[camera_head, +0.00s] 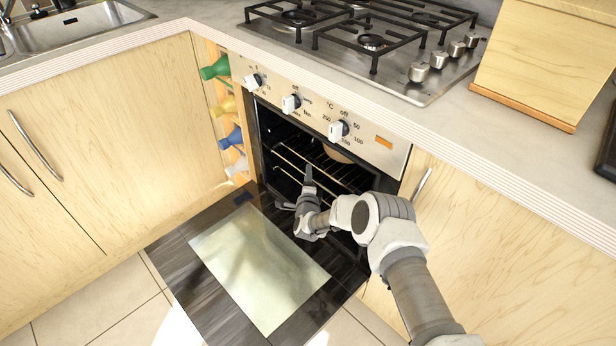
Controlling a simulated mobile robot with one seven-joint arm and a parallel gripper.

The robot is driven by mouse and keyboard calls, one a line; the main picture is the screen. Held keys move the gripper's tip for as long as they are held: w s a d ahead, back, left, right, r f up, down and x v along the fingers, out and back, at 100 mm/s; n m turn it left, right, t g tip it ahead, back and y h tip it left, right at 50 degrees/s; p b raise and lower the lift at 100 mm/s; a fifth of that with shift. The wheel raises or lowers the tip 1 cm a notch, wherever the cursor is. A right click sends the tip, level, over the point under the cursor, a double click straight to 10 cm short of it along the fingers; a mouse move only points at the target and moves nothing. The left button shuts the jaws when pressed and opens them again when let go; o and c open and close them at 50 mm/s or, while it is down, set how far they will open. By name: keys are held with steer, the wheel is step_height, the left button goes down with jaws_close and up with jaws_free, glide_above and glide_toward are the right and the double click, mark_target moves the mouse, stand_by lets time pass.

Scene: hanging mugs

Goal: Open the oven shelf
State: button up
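The oven (262,125) stands under the counter with its door (178,258) folded down flat. Inside it a wire oven shelf (290,153) shows, with its right part behind my arm. A round pale thing (337,154) is partly seen at the back of the shelf. My gripper (296,192) is at the oven opening, above the door's inner edge and in front of the shelf. One finger points up by the shelf's front. I cannot tell whether it touches the shelf or whether the fingers are apart.
Three white knobs (290,103) are on the panel above the opening. A bottle rack (222,105) stands left of the oven. A cupboard with a handle (422,184) is close on the right. The hob (371,45) is above. Tiled floor (92,303) is free at the lower left.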

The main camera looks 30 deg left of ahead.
jaws_close()
stand_by(1.3)
